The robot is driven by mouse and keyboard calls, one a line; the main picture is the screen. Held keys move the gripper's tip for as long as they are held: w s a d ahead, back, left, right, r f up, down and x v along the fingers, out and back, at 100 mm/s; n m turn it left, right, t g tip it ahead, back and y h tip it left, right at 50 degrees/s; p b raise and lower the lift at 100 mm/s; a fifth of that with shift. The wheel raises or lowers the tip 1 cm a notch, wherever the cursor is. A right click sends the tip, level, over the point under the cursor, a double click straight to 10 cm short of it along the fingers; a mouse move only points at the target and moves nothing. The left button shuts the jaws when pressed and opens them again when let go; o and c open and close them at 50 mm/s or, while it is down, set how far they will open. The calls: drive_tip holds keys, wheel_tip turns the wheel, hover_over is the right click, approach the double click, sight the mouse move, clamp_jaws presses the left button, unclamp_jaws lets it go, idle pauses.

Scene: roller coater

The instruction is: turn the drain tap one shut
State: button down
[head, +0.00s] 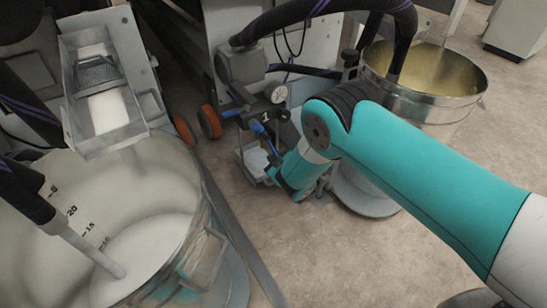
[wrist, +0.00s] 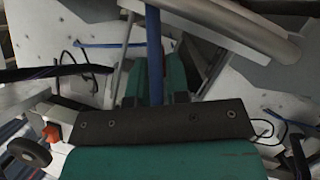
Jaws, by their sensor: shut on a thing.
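The drain tap one assembly (head: 262,112) sits low on the machine in the head view, beside a plate marked "1". Its blue lever (head: 270,147) points down toward my gripper (head: 275,168). In the wrist view the blue lever (wrist: 154,45) runs between the two green fingers of my gripper (wrist: 154,85), which is shut on it. My palm hides the lower end of the lever, and the tap's valve body is not clear in the wrist view.
A steel pail with white liquid (head: 190,245) stands at the left. Another pail with yellowish liquid (head: 470,100) stands at the right behind my arm. A small tray (head: 252,160) hangs under the tap. Dark hoses (head: 290,15) cross above. Bare floor (head: 290,240) lies in front.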

drive_tip(key=n, duration=0.1)
drive_tip(key=n+t+h, duration=0.1)
drive_tip(key=n+t, duration=0.1)
drive_tip(key=n, duration=0.1)
drive_tip(key=shift+w+d+r+h, duration=0.2)
drive_tip(key=shift+d+r+h, duration=0.1)
drive_tip(key=shift+d+r, duration=0.1)
drive_tip(key=n, duration=0.1)
drive_tip(key=n+t+b, duration=0.1)
drive_tip(key=n, duration=0.1)
drive_tip(key=shift+w+d+r+t, duration=0.2)
drive_tip(key=shift+r+t, duration=0.1)
drive_tip(key=shift+r, duration=0.1)
drive_tip(key=shift+r+n+t, duration=0.3)
drive_tip(key=shift+n+t, duration=0.2)
drive_tip(key=shift+n, duration=0.7)
drive_tip(key=shift+r+h, duration=0.1)
drive_tip(key=shift+h, duration=0.2)
drive_tip(key=c, duration=1.1)
unclamp_jaws()
drive_tip(key=shift+s, duration=0.1)
